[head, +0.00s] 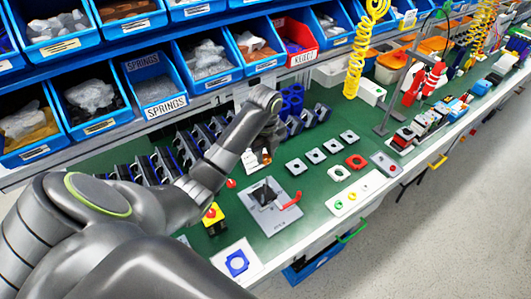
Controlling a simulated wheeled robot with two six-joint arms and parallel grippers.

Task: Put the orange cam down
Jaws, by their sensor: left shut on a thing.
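My left gripper (268,143) is above the green bench, beyond the grey fixture, with its wrist and arm hiding much of it. A small orange piece, the orange cam (266,157), shows at its fingertips, and the gripper is shut on it. The cam looks tiny, and I cannot tell whether it touches anything below. A small whitish part (250,161) is just left of it. My right gripper is not in view.
A grey fixture with a red handle (287,201) stands nearer on the green bench (313,186). Several square grey parts (316,156) lie to the right. Blue bins (208,62) line the back.

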